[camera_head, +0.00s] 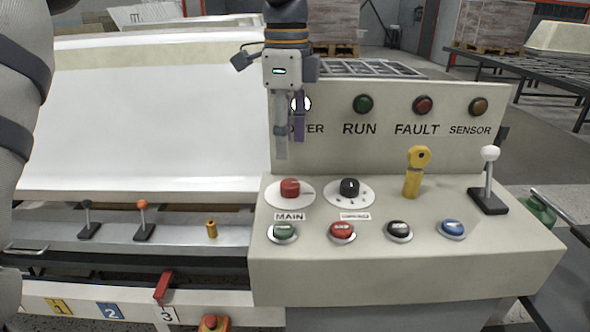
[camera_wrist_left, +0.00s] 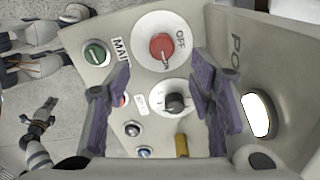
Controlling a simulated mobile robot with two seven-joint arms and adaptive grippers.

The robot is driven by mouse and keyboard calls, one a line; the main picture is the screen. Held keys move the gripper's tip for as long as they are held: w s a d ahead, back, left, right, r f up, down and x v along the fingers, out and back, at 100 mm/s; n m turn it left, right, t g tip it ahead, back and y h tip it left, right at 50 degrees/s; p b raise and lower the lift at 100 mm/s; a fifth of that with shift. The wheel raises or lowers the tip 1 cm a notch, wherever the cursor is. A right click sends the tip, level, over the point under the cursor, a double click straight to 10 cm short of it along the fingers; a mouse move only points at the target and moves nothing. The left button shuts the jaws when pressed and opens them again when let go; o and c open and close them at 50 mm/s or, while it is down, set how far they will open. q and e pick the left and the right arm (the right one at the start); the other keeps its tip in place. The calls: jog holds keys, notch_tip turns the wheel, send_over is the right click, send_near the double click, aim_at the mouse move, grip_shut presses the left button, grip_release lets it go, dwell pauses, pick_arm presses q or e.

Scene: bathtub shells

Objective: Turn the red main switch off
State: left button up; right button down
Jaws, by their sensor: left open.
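The red main switch (camera_head: 290,188) is a round knob on a white disc on the sloped console top, above the MAIN label. It also shows in the left wrist view (camera_wrist_left: 161,46), with the word OFF beside it on the disc. The knob's exact setting is hard to tell. My left gripper (camera_head: 290,147) points down above and behind the knob, in front of the upright panel. In the left wrist view its purple fingers (camera_wrist_left: 163,82) are spread apart with nothing between them. It is not touching the switch.
A black rotary switch (camera_head: 349,187) sits right of the red one. Several push buttons (camera_head: 342,231) line the front. A yellow key-like handle (camera_head: 414,172) and a white-knobbed lever (camera_head: 489,175) stand further right. The white power lamp (camera_head: 301,103) is close behind the gripper.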

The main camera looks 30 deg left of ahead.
aim_at(289, 182)
pick_arm(q)
notch_tip(289, 182, down, 8)
jog(key=shift+w+f, duration=0.1)
jog(key=shift+f, duration=0.05)
jog(key=c, duration=1.2)
